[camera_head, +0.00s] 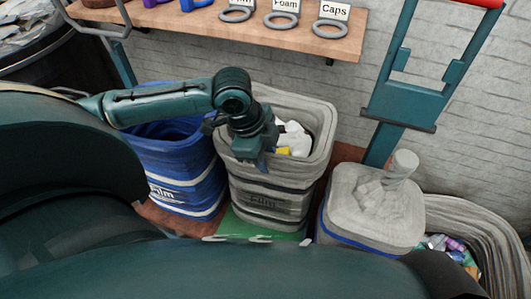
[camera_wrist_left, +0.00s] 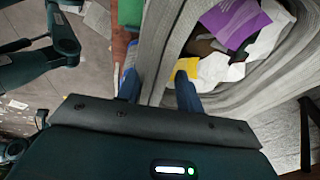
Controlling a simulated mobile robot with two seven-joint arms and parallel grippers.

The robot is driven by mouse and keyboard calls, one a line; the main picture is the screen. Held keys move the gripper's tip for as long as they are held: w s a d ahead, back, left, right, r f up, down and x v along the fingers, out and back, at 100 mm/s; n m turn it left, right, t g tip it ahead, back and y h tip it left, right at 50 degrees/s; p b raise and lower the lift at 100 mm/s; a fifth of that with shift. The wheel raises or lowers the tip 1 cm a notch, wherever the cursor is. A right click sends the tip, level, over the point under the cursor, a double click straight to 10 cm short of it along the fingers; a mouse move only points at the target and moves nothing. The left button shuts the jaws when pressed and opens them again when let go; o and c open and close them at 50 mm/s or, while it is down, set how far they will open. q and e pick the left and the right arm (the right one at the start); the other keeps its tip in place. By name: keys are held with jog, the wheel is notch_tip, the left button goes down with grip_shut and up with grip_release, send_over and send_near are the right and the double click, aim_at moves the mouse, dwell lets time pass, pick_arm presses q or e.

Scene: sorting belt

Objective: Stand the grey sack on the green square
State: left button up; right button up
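The grey sack (camera_head: 270,200), open-topped with dark lettering, stands upright in the middle of the head view, with white and yellow scraps inside. Its wall also shows in the left wrist view (camera_wrist_left: 172,45). The green square (camera_head: 240,225) shows at the sack's foot, partly covered; a piece of green shows in the wrist view (camera_wrist_left: 130,12). Whether the sack's base touches it I cannot tell. My left gripper (camera_head: 250,160) is at the sack's near rim. In the wrist view its blue fingers (camera_wrist_left: 158,88) are on both sides of the sack wall, which fills the gap. My right gripper is not visible.
A blue sack (camera_head: 180,175) stands close on the left. A closed grey sack with a tied top (camera_head: 370,220) stands close on the right, and another open grey one (camera_head: 495,235) beyond it. A wooden shelf (camera_head: 200,22) with labelled rings and a teal trolley (camera_head: 405,100) are behind.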

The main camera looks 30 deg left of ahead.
pick_arm(q)
jog(key=p+v, duration=0.2)
jog(key=v, duration=1)
